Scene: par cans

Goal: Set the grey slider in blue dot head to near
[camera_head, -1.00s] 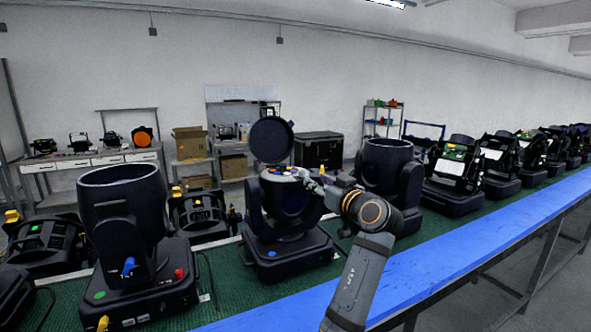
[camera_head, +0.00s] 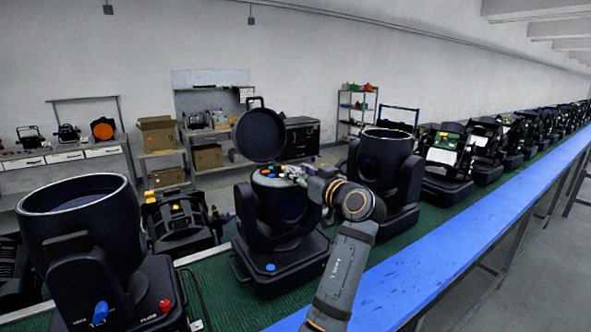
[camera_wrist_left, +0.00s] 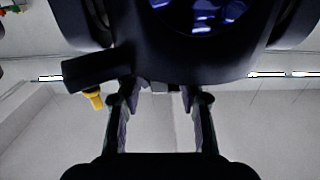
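The blue dot head (camera_head: 288,207) is a black moving-head light on the green surface, with a blue dot (camera_head: 270,267) on the front of its base. Its round black lid (camera_head: 260,134) stands open, and coloured parts (camera_head: 268,172) show on its open top. My left gripper (camera_head: 297,174) is at the right side of that top. In the left wrist view the gripper (camera_wrist_left: 160,102) has its two fingers apart, just below a dark housing (camera_wrist_left: 185,58). A small grey piece (camera_wrist_left: 159,87) shows between the fingertips; I cannot tell whether it is the slider. My right gripper is not in view.
A larger black head (camera_head: 80,250) stands at the left, and another (camera_head: 385,168) stands close behind my arm. More heads run along the bench to the right. A blue strip (camera_head: 450,255) edges the bench. A yellow part (camera_wrist_left: 94,98) shows beside the left finger in the wrist view.

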